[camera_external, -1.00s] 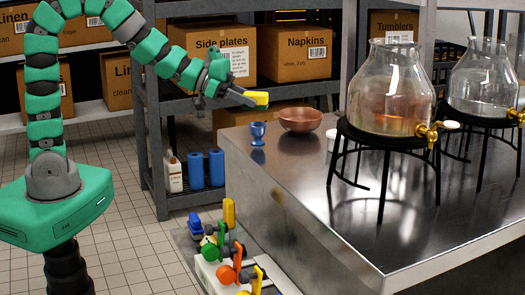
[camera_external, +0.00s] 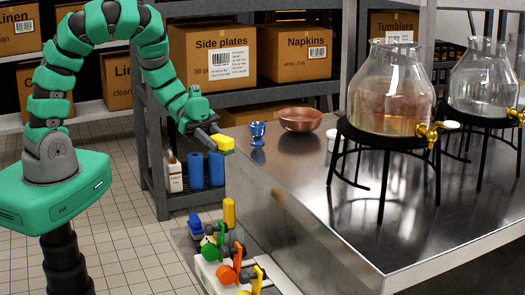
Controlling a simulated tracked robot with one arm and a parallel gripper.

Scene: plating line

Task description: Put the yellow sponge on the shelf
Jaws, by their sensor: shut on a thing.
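The yellow sponge (camera_external: 223,143) is a small yellow block. My gripper (camera_external: 212,139) is shut on it and holds it in the air, in front of the dark metal shelf (camera_external: 269,91) and just left of the steel table's far left corner. The sponge appears a little above the height of the tabletop. The fingers are small in this view and partly hidden by the sponge. The shelf's middle level holds boxes at the back, and a narrow bare strip shows along its front edge.
Boxes marked Side plates (camera_external: 212,55) and Napkins (camera_external: 292,55) fill much of the shelf. Coloured valves (camera_external: 229,274) stand low at the front.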

